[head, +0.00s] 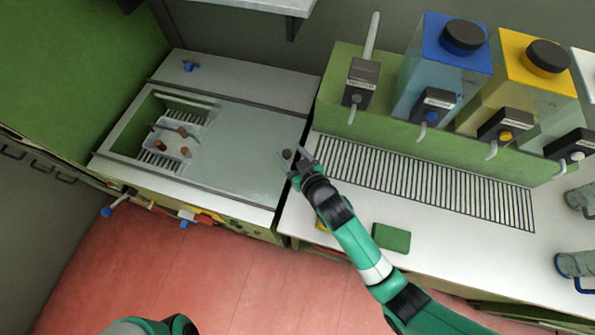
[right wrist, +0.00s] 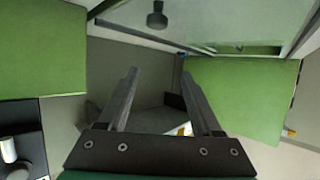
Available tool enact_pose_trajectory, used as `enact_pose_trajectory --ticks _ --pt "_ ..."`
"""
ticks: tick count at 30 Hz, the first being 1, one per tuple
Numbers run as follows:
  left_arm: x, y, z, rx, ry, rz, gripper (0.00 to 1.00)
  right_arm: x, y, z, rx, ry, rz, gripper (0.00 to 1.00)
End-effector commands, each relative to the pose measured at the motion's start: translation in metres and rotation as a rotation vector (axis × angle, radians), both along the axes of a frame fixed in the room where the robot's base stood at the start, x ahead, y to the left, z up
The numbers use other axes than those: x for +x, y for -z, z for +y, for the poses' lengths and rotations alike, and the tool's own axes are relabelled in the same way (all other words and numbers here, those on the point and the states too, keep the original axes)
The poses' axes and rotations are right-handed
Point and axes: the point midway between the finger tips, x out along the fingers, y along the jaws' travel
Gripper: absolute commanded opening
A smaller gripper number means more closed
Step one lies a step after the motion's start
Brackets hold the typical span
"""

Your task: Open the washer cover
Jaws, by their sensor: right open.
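The washer cover (head: 235,150) is a flat grey, see-through-looking panel on the left counter. A dark round knob (head: 287,154) stands near its right edge. The cover leaves the basin's left part uncovered. The knob (right wrist: 157,18) also shows at the top of the right wrist view, with the panel's underside or edge around it. My right gripper (head: 293,158) is open and empty at the knob. In the right wrist view the gripper's fingers (right wrist: 158,72) are spread, and the knob appears beyond their tips, not clearly between them. My left gripper is out of view; only part of my left arm shows.
A tray (head: 178,125) with brown corks sits in the open basin. A slotted drain (head: 420,180) and blue (head: 420,75) and yellow (head: 505,90) dispensers stand on the right counter. A green sponge (head: 391,237) lies near the front edge. Tools hang along the left counter's front.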

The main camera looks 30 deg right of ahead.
Motion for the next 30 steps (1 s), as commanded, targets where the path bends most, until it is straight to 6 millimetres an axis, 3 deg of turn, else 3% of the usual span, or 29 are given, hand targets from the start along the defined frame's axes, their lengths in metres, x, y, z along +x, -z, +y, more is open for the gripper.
enact_pose_trajectory --ticks 1,3,9,13,18,30 --pt "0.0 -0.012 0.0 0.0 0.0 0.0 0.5 -0.009 -0.018 0.004 0.0 -0.003 -0.002 0.66" --pt "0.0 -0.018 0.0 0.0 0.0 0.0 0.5 -0.024 -0.03 0.008 0.0 -0.002 0.0 0.66" --pt "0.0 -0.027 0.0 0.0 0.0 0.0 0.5 -0.072 -0.047 0.022 0.0 -0.004 0.003 0.66" --pt "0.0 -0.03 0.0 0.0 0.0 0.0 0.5 -0.092 -0.056 0.028 -0.001 -0.003 0.001 0.66" --pt "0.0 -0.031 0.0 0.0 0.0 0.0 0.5 -0.103 -0.06 0.03 0.0 0.0 0.001 0.66" --pt "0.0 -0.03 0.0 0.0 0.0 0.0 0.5 -0.103 -0.06 0.03 0.001 0.001 0.0 0.66"
